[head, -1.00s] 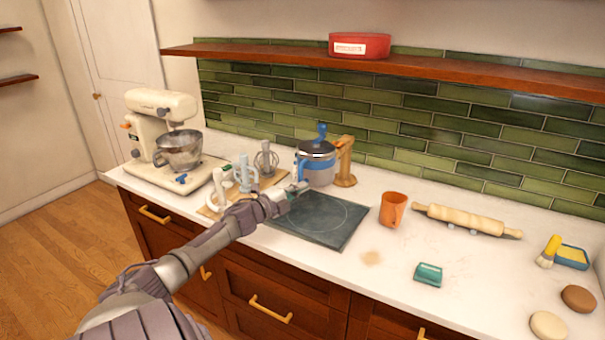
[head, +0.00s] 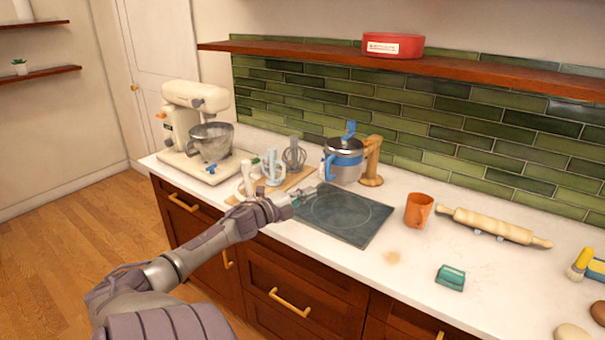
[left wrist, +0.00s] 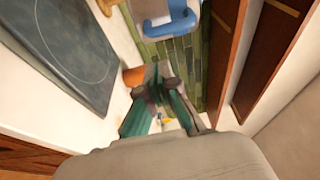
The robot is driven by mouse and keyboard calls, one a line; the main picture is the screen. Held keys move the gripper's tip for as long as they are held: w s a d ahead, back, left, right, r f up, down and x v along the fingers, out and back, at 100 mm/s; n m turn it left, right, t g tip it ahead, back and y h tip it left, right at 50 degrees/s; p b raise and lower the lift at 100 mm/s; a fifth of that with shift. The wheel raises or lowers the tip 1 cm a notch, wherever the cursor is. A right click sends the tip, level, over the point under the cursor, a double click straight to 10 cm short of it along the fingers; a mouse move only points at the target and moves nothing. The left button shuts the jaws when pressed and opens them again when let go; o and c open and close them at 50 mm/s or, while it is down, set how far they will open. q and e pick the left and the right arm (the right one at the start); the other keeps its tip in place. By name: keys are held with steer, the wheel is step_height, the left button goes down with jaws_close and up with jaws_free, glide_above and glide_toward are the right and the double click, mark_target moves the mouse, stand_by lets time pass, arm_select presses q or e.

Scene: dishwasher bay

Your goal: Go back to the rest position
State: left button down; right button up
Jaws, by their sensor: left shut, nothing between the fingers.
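My left gripper (head: 300,194) reaches in from the left in the head view. It hovers over the near left side of the dark cooktop (head: 343,215), in front of the whisk attachments. It is shut and empty. Its greenish fingers (left wrist: 163,97) also show in the left wrist view, with the cooktop (left wrist: 62,45) at the upper left. My right gripper is in neither view.
A wooden shelf (head: 480,72) with a red container (head: 393,46) hangs above. Floor at left is clear.

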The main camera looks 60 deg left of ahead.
arm_select(q)
steer(key=shift+s, duration=0.7)
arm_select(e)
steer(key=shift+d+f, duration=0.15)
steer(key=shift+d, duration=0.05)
arm_select(q)
steer(key=shift+r, duration=0.1)
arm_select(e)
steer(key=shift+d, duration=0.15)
